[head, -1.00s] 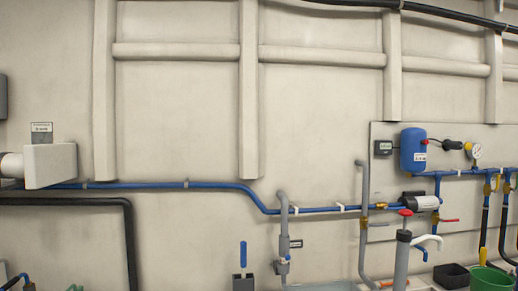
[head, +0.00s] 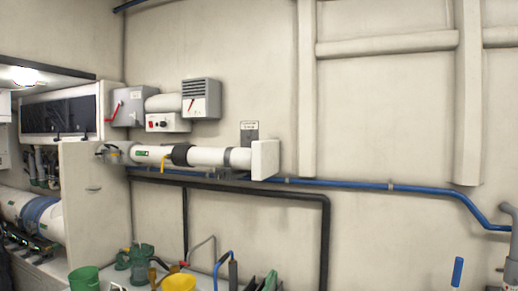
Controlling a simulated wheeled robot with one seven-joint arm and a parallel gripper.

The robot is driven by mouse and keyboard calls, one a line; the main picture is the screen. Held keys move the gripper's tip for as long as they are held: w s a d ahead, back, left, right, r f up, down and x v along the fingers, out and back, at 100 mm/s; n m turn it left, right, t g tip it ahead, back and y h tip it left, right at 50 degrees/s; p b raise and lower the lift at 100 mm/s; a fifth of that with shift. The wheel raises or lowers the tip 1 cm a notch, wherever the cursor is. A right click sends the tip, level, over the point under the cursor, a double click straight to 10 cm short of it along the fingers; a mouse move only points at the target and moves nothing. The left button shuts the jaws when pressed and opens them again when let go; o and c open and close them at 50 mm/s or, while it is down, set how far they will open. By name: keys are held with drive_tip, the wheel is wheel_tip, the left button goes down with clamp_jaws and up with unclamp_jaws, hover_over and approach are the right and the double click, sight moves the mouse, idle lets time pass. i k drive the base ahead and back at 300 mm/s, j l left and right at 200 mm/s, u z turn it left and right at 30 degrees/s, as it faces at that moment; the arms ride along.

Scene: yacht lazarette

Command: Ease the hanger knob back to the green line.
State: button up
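I cannot make out a hanger knob or a green line for certain at this distance. A white horizontal pipe (head: 215,157) runs along the wall in the left half of the head view. It has a dark band (head: 181,155), a grey clamp (head: 228,158) and a small green label (head: 142,153). A yellow strip (head: 164,163) hangs below it. Its right end meets a pale upright plate (head: 265,160), and a small sign (head: 249,130) is on the wall above. My gripper is not in view.
Grey boxes with red levers (head: 201,98) (head: 130,107) are on the wall above the pipe. A pale partition (head: 94,205) stands at the left. A green bucket (head: 84,279) and a yellow bucket (head: 179,283) are below. A blue pipe (head: 350,185) runs right along the wall.

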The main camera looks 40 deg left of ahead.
sight(219, 175)
drive_tip(key=u, duration=0.95)
drive_tip(key=i+j+z, duration=0.1)
drive_tip(key=j+z, duration=0.5)
drive_tip(key=z, duration=0.2)
drive_tip(key=j+z, duration=0.15)
drive_tip(key=j, duration=0.55)
drive_tip(key=j+z, duration=0.15)
drive_tip(key=j, duration=0.6)
drive_tip(key=k+j+z, duration=0.15)
drive_tip(key=j, duration=0.55)
